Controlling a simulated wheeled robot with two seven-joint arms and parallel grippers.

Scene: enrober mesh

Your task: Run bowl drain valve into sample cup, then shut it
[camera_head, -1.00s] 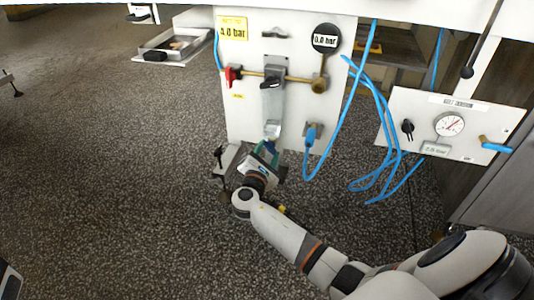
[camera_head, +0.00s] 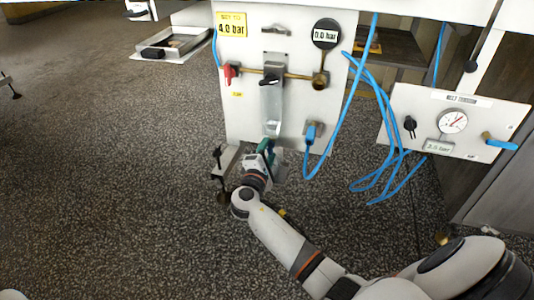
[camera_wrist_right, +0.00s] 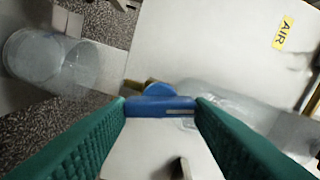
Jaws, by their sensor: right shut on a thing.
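My right gripper (camera_head: 266,146) is at the lower edge of the white panel, below the clear chute (camera_head: 271,110). In the right wrist view its green fingers (camera_wrist_right: 160,107) are shut on a blue handle (camera_wrist_right: 160,104). Whether this is the drain valve's handle, I cannot tell for sure. A clear cup (camera_wrist_right: 38,58) shows left of the fingers in the wrist view, apart from them; its contents cannot be made out. In the head view the cup cannot be told apart. My left gripper is not in view.
The white panel (camera_head: 240,110) carries a red-handled valve (camera_head: 231,73), a round dark gauge (camera_head: 326,34) and a blue air coupling (camera_head: 312,132). Blue hoses (camera_head: 385,140) hang to the right. A second panel (camera_head: 470,130) has a dial gauge. The speckled floor at left is largely open.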

